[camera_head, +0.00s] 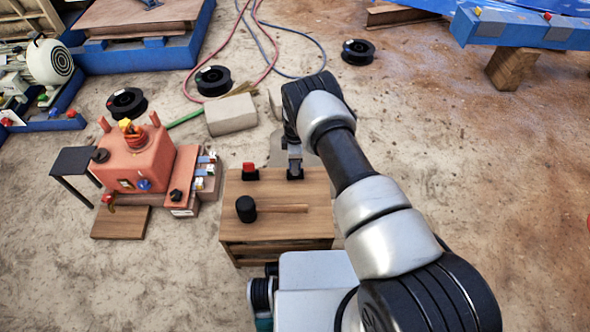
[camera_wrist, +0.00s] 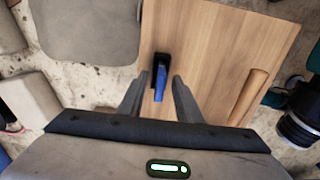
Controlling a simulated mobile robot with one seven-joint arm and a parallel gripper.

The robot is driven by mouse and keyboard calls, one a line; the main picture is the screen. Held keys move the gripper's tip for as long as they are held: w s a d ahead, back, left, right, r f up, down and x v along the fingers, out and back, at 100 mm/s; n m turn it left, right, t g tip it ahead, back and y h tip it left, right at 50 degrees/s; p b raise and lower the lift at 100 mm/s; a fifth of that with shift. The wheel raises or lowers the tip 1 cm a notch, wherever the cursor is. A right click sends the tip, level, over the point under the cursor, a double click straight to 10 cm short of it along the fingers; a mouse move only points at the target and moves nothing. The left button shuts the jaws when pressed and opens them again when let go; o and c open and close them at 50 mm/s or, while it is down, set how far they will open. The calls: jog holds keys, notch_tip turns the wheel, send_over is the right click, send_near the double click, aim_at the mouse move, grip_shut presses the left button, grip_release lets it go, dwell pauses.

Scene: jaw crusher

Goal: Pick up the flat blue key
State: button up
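The flat blue key (camera_wrist: 161,80) shows in the wrist view. It stands at a black holder (camera_wrist: 158,59) on the wooden table (camera_wrist: 215,50). In the head view my gripper (camera_head: 294,160) is over the table's back right part and hides the key. In the wrist view my gripper (camera_wrist: 160,76) is open, with a finger on each side of the key as seen. Gaps show between the key and both fingers. I cannot tell the height left between the fingertips and the key.
A black-headed mallet (camera_head: 245,209) lies on the table, its wooden handle (camera_head: 285,208) pointing right. A red item on a black base (camera_head: 249,172) stands at the table's back left. An orange machine (camera_head: 138,160) is farther left. A pale block (camera_head: 231,115) lies behind the table.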

grip_shut()
